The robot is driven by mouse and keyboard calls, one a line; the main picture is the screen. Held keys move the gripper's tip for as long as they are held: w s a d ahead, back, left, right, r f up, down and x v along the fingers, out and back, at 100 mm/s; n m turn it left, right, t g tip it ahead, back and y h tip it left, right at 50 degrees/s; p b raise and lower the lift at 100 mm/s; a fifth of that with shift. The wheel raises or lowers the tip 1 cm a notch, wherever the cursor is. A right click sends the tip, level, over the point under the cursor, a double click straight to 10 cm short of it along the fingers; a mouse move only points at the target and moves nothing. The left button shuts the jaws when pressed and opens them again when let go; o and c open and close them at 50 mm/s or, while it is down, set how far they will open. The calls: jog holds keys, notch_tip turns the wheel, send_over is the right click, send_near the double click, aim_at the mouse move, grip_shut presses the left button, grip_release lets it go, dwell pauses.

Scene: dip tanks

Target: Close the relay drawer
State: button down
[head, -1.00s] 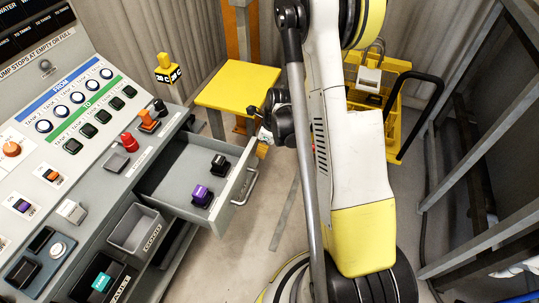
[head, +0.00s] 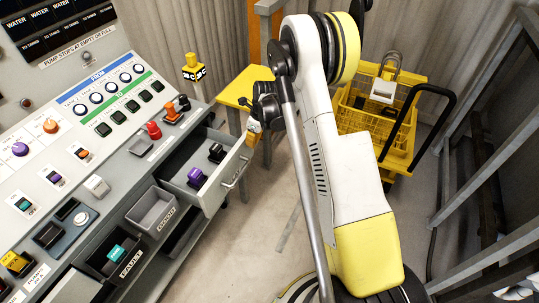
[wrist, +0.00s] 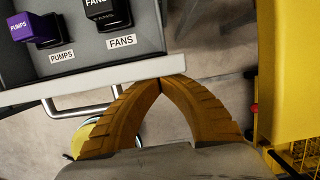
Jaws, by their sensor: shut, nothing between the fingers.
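The relay drawer (head: 211,201) is a grey drawer standing partly open under the right end of the sloping console. A purple relay labelled PUMPS (head: 197,177) and a black relay labelled FANS (head: 217,152) stand in it. Its bar handle (head: 236,174) is on the front face. My gripper (head: 250,142) is at the far end of the drawer front, outside it. In the wrist view, my gripper's yellow fingers (wrist: 160,82) meet at the tips, shut and empty, against or very close to the drawer's front panel (wrist: 110,75). The handle (wrist: 80,113) is left of the fingers.
The console (head: 90,150) carries knobs and buttons. A GOOD bin (head: 153,212) and a FAULT bin (head: 113,252) sit left of the drawer. A yellow stand (head: 240,88) is behind the gripper, and a yellow cart (head: 400,125) is at the right. Floor before the drawer is clear.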

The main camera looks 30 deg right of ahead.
jog(key=w+a, duration=0.3)
jog(key=w, duration=0.1)
jog(key=w+a, duration=0.3)
jog(key=w, duration=0.2)
jog(key=w+a, duration=0.3)
jog(key=w, duration=0.1)
jog(key=shift+w+a+f, duration=0.1)
jog(key=shift+w+a, duration=0.3)
